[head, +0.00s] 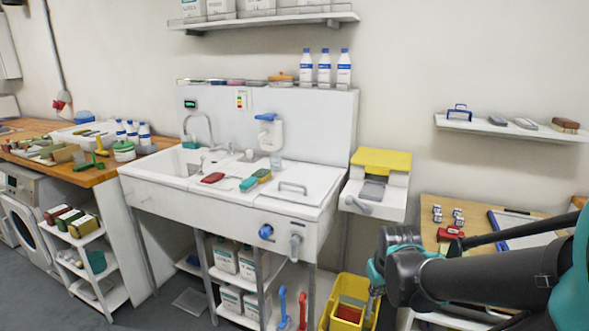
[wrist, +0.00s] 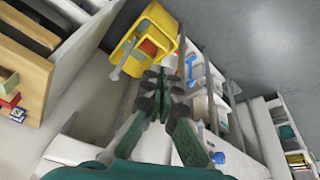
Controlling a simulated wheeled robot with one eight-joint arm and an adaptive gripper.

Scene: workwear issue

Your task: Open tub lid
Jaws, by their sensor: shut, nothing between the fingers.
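The white sink unit (head: 225,200) has a flat white lid (head: 310,178) on its right half, lying closed with a grey bar handle (head: 292,187) on top. A blue knob (head: 266,232) and a grey lever (head: 295,245) are on the front below it. My gripper (wrist: 160,72) is shut and empty, pointing down near the yellow bin (wrist: 165,22). In the head view my arm comes from the right, and the gripper is mostly hidden behind it, right of the unit and below its top. The lid is not clearly seen in the wrist view.
The yellow bin (head: 335,322) is on the floor below. Brushes (head: 250,183) and a red item (head: 213,178) lie left of the lid. A wooden table (head: 480,212) stands at right.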

